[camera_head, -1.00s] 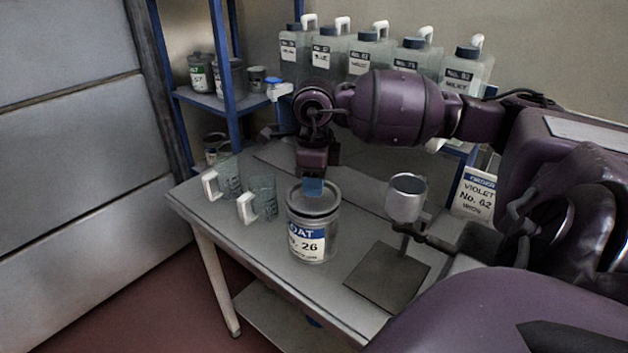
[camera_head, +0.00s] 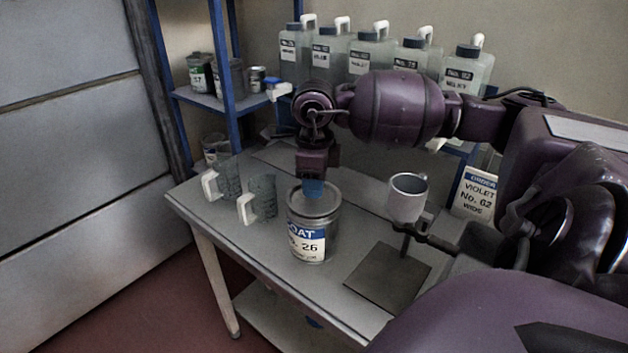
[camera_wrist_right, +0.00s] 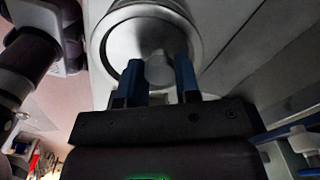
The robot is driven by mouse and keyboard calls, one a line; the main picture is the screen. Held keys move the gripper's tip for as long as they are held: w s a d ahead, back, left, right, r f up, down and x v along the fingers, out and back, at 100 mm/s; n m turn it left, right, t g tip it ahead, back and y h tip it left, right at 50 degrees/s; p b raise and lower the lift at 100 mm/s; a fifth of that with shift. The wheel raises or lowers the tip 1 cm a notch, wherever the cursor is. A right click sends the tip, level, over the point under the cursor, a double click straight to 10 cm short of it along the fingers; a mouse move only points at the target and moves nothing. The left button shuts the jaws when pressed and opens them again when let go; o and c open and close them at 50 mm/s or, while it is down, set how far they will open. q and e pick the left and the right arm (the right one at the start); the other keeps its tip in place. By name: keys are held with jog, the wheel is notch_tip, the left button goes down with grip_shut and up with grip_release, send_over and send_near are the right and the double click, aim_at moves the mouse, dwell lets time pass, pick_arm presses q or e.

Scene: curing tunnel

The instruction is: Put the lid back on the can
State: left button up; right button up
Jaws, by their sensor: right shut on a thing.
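The can (camera_head: 308,243), with a blue and white label reading "No. 26", stands upright near the front edge of the table. My right gripper (camera_head: 314,189) points down over it from above. Its blue fingers are shut on the knob of the round grey lid (camera_head: 327,203). The lid is level at the can's mouth; I cannot tell if it is fully seated. In the right wrist view the silver lid (camera_wrist_right: 122,38) lies beyond the fingers (camera_wrist_right: 158,75), with the pale knob between them. My left gripper is not in view.
Two clear jugs (camera_head: 221,182) (camera_head: 263,197) with white handles stand left of the can. A grey cup (camera_head: 405,204) on a stand with a dark base plate (camera_head: 388,277) is to the right. Large bottles (camera_head: 368,57) line the back. A blue shelf (camera_head: 228,104) stands at back left.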

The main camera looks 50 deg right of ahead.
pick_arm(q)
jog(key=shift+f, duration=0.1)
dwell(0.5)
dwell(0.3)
pick_arm(e)
jog(key=o, duration=1.5)
jog(key=shift+c, duration=0.2)
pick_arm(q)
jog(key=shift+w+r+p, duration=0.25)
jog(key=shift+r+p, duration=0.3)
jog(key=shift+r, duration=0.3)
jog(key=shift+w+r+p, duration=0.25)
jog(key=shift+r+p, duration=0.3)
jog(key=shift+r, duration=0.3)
pick_arm(e)
jog(key=shift+r, duration=3.5)
jog(key=shift+c, duration=0.4)
grip_shut()
